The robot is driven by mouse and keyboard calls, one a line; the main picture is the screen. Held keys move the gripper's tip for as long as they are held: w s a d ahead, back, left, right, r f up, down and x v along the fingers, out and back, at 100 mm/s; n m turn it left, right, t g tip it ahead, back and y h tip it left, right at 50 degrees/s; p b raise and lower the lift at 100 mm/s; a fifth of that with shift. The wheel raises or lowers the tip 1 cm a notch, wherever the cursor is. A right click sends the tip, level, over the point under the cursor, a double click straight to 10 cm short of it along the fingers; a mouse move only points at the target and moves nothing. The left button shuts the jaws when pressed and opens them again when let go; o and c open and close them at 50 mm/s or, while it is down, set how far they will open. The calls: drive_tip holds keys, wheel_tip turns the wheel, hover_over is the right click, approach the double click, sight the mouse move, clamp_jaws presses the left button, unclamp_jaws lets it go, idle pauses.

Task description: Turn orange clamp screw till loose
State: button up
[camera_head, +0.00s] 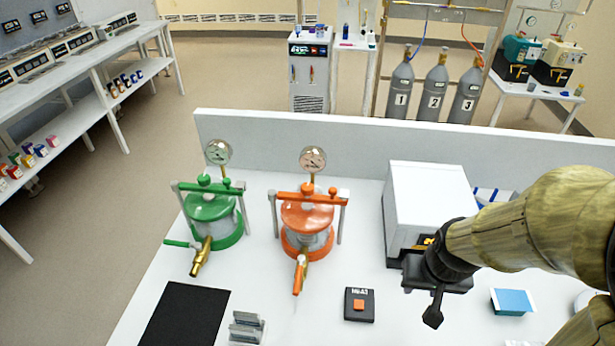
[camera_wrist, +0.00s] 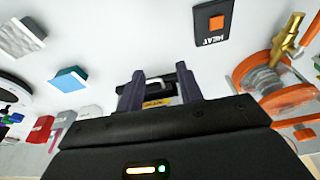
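The orange clamp screw (camera_head: 306,188) sits on top of the orange clamp bar (camera_head: 290,196), over the lid of the orange pot (camera_head: 306,215). The pot stands upright on the white bench with a gauge (camera_head: 312,159) behind it and a spout in front. In the wrist view the pot (camera_wrist: 268,72) is at the right, partly cut off. My gripper (camera_head: 436,280) is to the right of the pot, in front of the white box, well apart from the screw. In the wrist view its two dark fingers (camera_wrist: 163,86) are spread, with no held object visible between them.
A similar green pot (camera_head: 211,212) stands left of the orange one. A white box (camera_head: 428,205) is right, beside my arm. A black HEAT pad (camera_head: 359,305), blue block (camera_head: 512,301), grey holder (camera_head: 246,327) and black mat (camera_head: 185,313) lie in front. A low wall runs behind.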

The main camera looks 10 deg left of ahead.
drive_tip(key=shift+o, duration=0.2)
drive_tip(key=shift+s, duration=0.1)
drive_tip(key=shift+o, duration=1.3)
drive_tip(key=shift+r, duration=0.1)
drive_tip(key=w+a+r+m+g+p, duration=0.1)
drive_tip(key=w+a+r+m+p, duration=0.3)
drive_tip(key=w+a+r, duration=0.6)
drive_tip(key=w+a+r+m+g+p, duration=0.1)
drive_tip(key=w+a+r+m+p, duration=0.3)
drive_tip(key=w+a+r+p, duration=0.4)
drive_tip(key=w+a+r, duration=0.1)
drive_tip(key=a+r, duration=0.4)
drive_tip(key=a, duration=0.3)
drive_tip(key=shift+w+r+g, duration=0.25)
drive_tip(key=shift+w+g, duration=0.05)
drive_tip(key=shift+w, duration=0.1)
drive_tip(key=shift+a+f+p, duration=0.1)
drive_tip(key=shift+f+p, duration=0.05)
drive_tip(key=shift+p, duration=0.15)
